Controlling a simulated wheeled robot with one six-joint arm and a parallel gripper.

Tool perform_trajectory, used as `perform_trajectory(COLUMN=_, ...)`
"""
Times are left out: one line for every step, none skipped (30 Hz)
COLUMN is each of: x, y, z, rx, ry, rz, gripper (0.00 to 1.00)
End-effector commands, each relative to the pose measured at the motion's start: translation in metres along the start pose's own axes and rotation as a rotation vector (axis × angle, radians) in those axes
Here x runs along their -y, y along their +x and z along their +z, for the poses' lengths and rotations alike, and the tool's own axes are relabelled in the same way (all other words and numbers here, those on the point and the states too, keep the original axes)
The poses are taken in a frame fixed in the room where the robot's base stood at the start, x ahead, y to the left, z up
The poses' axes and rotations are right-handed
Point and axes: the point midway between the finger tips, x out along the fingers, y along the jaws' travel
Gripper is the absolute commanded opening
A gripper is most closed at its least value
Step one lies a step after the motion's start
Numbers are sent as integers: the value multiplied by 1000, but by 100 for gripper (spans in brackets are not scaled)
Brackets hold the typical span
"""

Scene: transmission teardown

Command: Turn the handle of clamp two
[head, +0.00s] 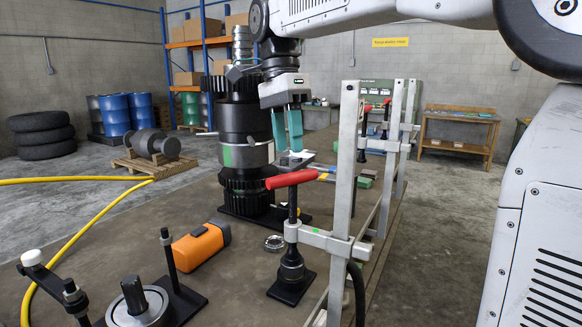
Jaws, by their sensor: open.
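A clamp with a red handle (291,179) stands on the near right of the table, its grey arm (325,241) joined to an upright grey frame. Its black screw and foot (291,268) stand on a dark plate. A similar clamp (386,118) with a red grip stands farther back on the frame. No label shows which is clamp two. My gripper (288,148) points down with two teal fingers apart and nothing seen between them. It appears above the near red handle, at the right side of the transmission stack (244,140), without visible contact with the handle.
The upright frame (347,160) stands just right of my gripper. An orange and black block (201,245), a metal ring (274,243) and a black fixture (150,305) are on the table. A yellow hose (75,240) runs at left. The table's front middle is fairly clear.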

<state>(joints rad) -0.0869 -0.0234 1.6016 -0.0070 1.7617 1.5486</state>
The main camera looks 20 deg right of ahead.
Motion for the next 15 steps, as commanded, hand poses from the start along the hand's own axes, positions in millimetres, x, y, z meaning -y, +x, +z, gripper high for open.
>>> perform_trajectory(x=-1, y=10, z=0, rx=0, ry=-1, rz=2, gripper=42)
perform_trajectory(x=-1, y=15, z=0, rx=1, ry=-1, rz=3, gripper=42)
perform_trajectory(x=0, y=22, z=0, rx=1, ry=-2, rz=2, gripper=42)
perform_trajectory(x=-1, y=26, z=0, rx=1, ry=-2, rz=2, gripper=42)
perform_trajectory(x=-1, y=31, z=0, rx=1, ry=-2, rz=1, gripper=42)
perform_trajectory(x=-1, y=36, z=1, rx=1, ry=-3, rz=0, gripper=42)
perform_trajectory(x=0, y=40, z=1, rx=1, ry=-3, rz=1, gripper=42)
perform_trajectory(x=0, y=44, z=1, rx=1, ry=-3, rz=0, gripper=42)
perform_trajectory(x=0, y=48, z=1, rx=1, ry=-3, rz=-1, gripper=42)
perform_trajectory(x=0, y=51, z=1, rx=1, ry=-3, rz=0, gripper=42)
perform_trajectory(x=0, y=53, z=1, rx=1, ry=-4, rz=0, gripper=42)
perform_trajectory(x=0, y=55, z=1, rx=1, ry=-4, rz=-1, gripper=42)
perform_trajectory(x=0, y=56, z=1, rx=1, ry=-4, rz=-2, gripper=42)
perform_trajectory(x=0, y=57, z=1, rx=1, ry=-4, rz=-2, gripper=42)
perform_trajectory(x=0, y=57, z=1, rx=1, ry=-4, rz=-3, gripper=42)
